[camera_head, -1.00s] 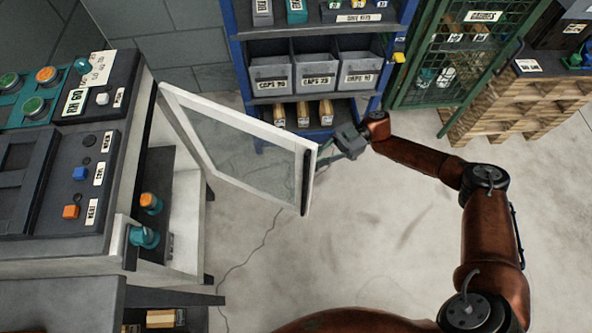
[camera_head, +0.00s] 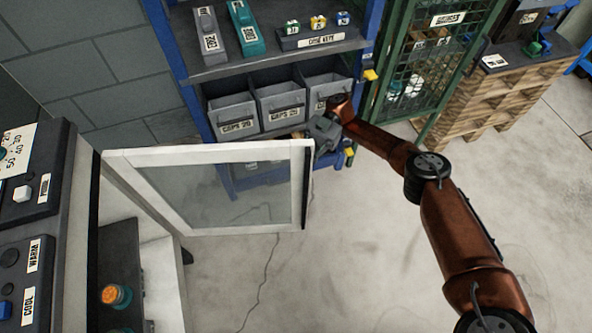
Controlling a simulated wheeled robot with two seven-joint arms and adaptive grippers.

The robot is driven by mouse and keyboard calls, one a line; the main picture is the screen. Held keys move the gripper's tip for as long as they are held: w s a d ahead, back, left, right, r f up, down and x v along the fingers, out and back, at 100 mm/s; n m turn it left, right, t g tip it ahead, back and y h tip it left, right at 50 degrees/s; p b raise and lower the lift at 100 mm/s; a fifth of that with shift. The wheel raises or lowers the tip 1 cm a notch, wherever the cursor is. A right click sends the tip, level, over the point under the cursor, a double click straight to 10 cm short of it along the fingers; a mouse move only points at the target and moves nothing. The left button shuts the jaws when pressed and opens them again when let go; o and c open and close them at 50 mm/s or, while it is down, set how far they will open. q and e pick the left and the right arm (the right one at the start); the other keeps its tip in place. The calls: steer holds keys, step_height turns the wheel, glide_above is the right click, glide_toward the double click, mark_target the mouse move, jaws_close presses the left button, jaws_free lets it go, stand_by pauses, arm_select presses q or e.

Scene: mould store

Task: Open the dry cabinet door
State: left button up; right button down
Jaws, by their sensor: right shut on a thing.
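The dry cabinet door (camera_head: 126,159), a white frame with a clear pane, stands swung wide open from the cabinet (camera_head: 163,280) at the left. Its dark handle (camera_head: 307,188) runs along the free edge at the right. My right gripper (camera_head: 318,142) is at the upper part of that free edge, shut on the door handle; its fingertips are partly hidden by the door frame. Inside the cabinet, an orange-topped teal item (camera_head: 116,295) stands on a dark shelf. My left gripper is not in view.
A blue rack (camera_head: 172,50) with grey bins (camera_head: 233,115) stands close behind the door. A green mesh cage door (camera_head: 440,50) and a wooden pallet stack (camera_head: 485,100) are at the upper right. The concrete floor (camera_head: 350,260) in front is clear.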

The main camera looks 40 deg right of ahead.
steer(key=shift+s+d+f, duration=0.1)
steer(key=shift+d+f, duration=0.05)
steer(key=shift+d, duration=0.3)
steer(key=c, duration=2.2)
jaws_free()
steer(key=shift+d, duration=0.2)
steer(key=shift+c, duration=0.2)
steer(key=shift+o, duration=0.8)
steer(key=shift+a, duration=0.1)
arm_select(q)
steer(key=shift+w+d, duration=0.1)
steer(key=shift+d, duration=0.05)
arm_select(e)
steer(key=shift+o, duration=0.3)
steer(key=shift+a, duration=0.3)
steer(key=shift+r, duration=0.2)
